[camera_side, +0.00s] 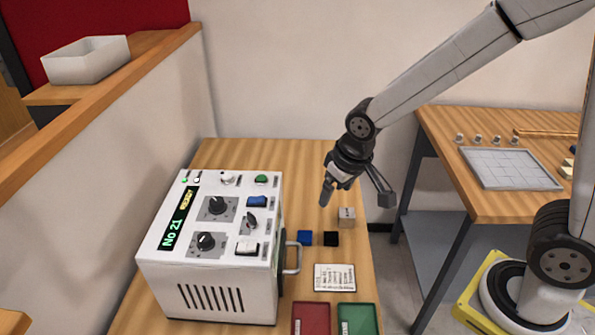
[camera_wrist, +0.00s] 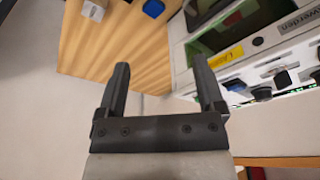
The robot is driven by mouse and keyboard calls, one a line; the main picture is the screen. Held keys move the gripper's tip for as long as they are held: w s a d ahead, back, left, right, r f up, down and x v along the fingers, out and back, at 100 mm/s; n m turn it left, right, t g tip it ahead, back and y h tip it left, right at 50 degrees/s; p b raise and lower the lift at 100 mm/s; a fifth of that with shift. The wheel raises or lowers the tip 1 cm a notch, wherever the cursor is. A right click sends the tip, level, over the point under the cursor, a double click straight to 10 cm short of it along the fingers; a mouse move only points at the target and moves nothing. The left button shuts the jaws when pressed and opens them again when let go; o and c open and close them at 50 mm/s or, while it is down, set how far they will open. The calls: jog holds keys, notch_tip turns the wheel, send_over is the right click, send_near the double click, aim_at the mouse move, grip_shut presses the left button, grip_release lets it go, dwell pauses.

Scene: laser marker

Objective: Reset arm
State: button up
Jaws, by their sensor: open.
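My gripper (camera_side: 358,196) is open and empty in the side view. It hangs above the back right part of the wooden table (camera_side: 225,153). In the wrist view both fingers of my gripper (camera_wrist: 162,85) are spread apart with nothing between them.
A blue block (camera_side: 305,238) and a black block (camera_side: 331,239) lie right of the machine. A printed card (camera_side: 334,278), a red tray (camera_side: 311,319) and a green tray (camera_side: 357,319) lie nearer the front. A second table (camera_side: 450,135) holds a grey grid tray (camera_side: 508,168).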

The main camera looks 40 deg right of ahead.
jog(key=s+d+f, duration=0.2)
jog(key=s+d, duration=0.2)
jog(key=s, duration=0.3)
jog(key=shift+s+d+f, duration=0.25)
jog(key=shift+d+f, duration=0.05)
jog(key=shift+d, duration=0.05)
